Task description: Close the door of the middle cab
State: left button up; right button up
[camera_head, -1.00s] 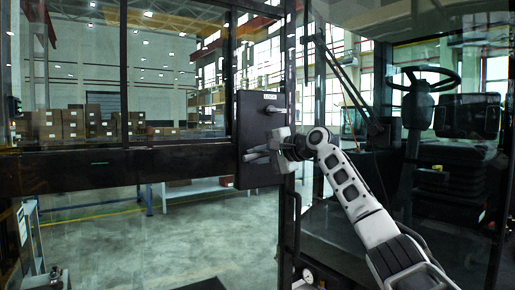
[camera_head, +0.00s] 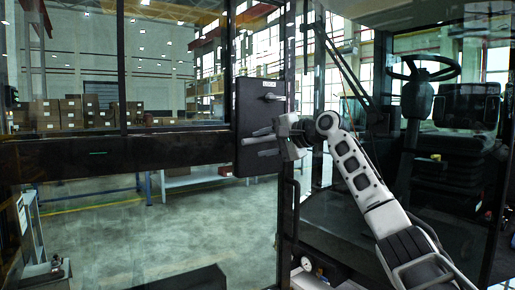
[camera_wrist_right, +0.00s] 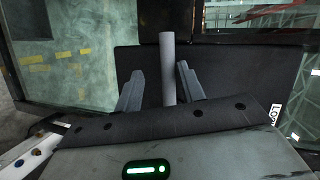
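The cab door (camera_head: 190,152) is a glass panel in a black frame, filling the left and middle of the head view. A black lock box (camera_head: 258,95) sits at its right edge, beside the cab opening. My right gripper (camera_head: 258,146) is at the lower part of this box, fingers pointing left. In the right wrist view, a grey round bar (camera_wrist_right: 168,68) stands between the two open fingers (camera_wrist_right: 158,88), with visible gaps on both sides. The black box (camera_wrist_right: 235,75) lies behind it. I cannot tell whether the fingers touch the box. My left gripper is not in view.
A steering wheel (camera_head: 430,68) and a black seat (camera_head: 462,150) are inside the cab at right. A dark post (camera_head: 288,215) stands below my right gripper. Cardboard boxes (camera_head: 70,113) and a shelf (camera_head: 190,180) show beyond the glass.

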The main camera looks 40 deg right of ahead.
jog(key=b+v, duration=0.3)
jog(key=v, duration=1)
jog(key=shift+s, duration=0.15)
